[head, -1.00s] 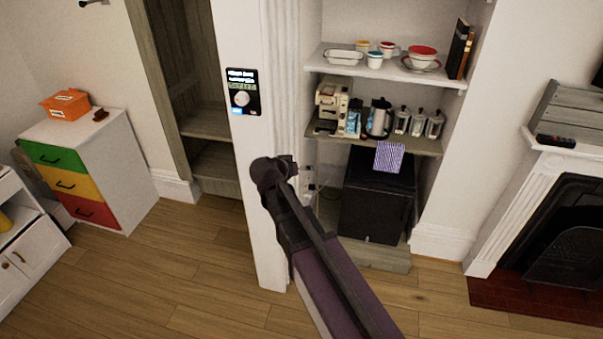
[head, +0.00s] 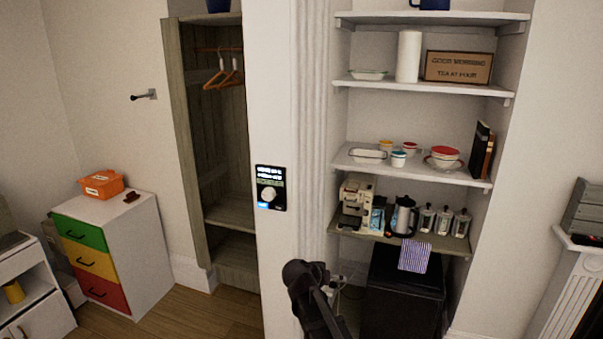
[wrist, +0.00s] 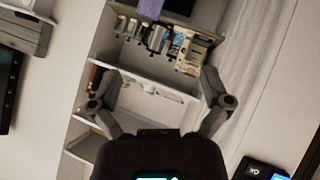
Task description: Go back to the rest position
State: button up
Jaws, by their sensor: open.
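My gripper (wrist: 157,95) shows in the wrist view with its two fingers spread wide apart and nothing between them. Beyond it, the alcove shelves appear upside down, apart from the fingers. In the head view my arm rises from the bottom edge, in front of the white pillar and the lower alcove. The gripper's fingers cannot be made out in the head view.
A wall control panel (head: 270,188) is on the white pillar. Shelves to its right hold a coffee machine (head: 355,201), a kettle (head: 403,216) and dishes. A black fridge (head: 402,295) stands below. A coloured drawer unit (head: 147,240) and open wardrobe (head: 233,212) are left.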

jog(key=s+d+f+n+g+y+b, duration=0.1)
jog(key=s+d+f+g+y+b, duration=0.1)
jog(key=s+f, duration=0.4)
jog(key=s+d+f+n+g+y+b, duration=0.2)
jog(key=s+d+f+g+y, duration=0.3)
jog(key=s, duration=0.7)
notch_tip(320, 180, down, 2)
jog(key=shift+s+d+b, duration=0.15)
jog(key=shift+s+b, duration=0.25)
jog(key=shift+b, duration=0.4)
